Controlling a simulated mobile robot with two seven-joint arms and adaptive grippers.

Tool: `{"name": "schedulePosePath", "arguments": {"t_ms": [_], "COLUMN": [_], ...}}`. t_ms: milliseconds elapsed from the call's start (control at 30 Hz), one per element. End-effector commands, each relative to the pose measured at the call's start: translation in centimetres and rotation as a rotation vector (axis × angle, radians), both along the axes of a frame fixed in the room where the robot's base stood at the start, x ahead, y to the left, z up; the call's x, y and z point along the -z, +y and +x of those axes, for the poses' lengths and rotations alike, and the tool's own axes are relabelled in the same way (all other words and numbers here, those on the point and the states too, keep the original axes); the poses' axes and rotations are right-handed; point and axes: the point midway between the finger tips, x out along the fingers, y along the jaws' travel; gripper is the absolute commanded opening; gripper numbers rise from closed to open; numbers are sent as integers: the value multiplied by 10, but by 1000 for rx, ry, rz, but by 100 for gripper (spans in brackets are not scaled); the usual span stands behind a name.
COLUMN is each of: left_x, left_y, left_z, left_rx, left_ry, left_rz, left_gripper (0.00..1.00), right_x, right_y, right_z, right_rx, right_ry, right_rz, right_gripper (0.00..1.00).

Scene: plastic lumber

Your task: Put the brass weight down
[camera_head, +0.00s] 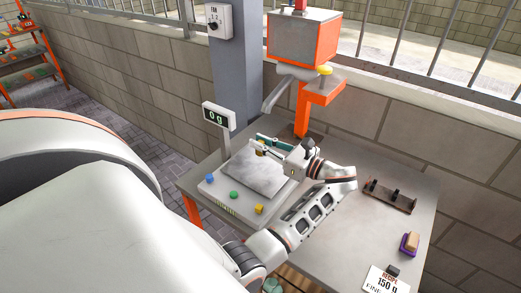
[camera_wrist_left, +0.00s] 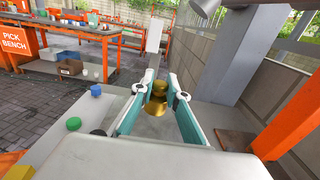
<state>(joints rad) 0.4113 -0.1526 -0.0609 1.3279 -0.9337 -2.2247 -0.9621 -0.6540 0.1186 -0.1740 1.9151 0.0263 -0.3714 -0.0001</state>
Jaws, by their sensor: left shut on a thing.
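The brass weight (camera_wrist_left: 157,104) is between the fingers of my left gripper (camera_wrist_left: 157,88), which is shut on it. In the head view my left gripper (camera_head: 264,144) is over the far part of the scale's grey plate (camera_head: 254,176), and only a small bit of the brass weight (camera_head: 261,153) shows there. I cannot tell whether its base touches the plate. The scale's display (camera_head: 216,115) reads 0 g. My right gripper is not in view.
The scale has blue (camera_head: 211,178), green (camera_head: 234,195) and yellow (camera_head: 259,209) buttons along its front. An orange-framed dispenser (camera_head: 302,44) stands behind. A dark rack (camera_head: 390,195), a purple-based brush (camera_head: 410,243) and a recipe card (camera_head: 387,281) are on the right of the bench.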

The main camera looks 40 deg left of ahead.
Motion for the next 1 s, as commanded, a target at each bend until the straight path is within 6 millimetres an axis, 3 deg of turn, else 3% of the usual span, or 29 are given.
{"name": "schedulePosePath", "arguments": {"t_ms": [433,867,900,967,1000], "left_x": [50,58,59,58,58], "left_y": [0,0,0,0,0], "left_z": [0,0,0,0,0], "left_rx": [0,1,1,1,1], "left_ry": [1,-1,-1,-1,-1], "left_rz": [1,0,-1,-1,-1], "left_gripper": [0,0,17,31,31], "right_x": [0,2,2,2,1], "right_y": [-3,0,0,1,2], "right_z": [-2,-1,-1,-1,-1], "right_rx": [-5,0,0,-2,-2], "right_ry": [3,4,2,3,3], "right_rz": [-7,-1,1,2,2], "right_gripper": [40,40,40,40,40]}}
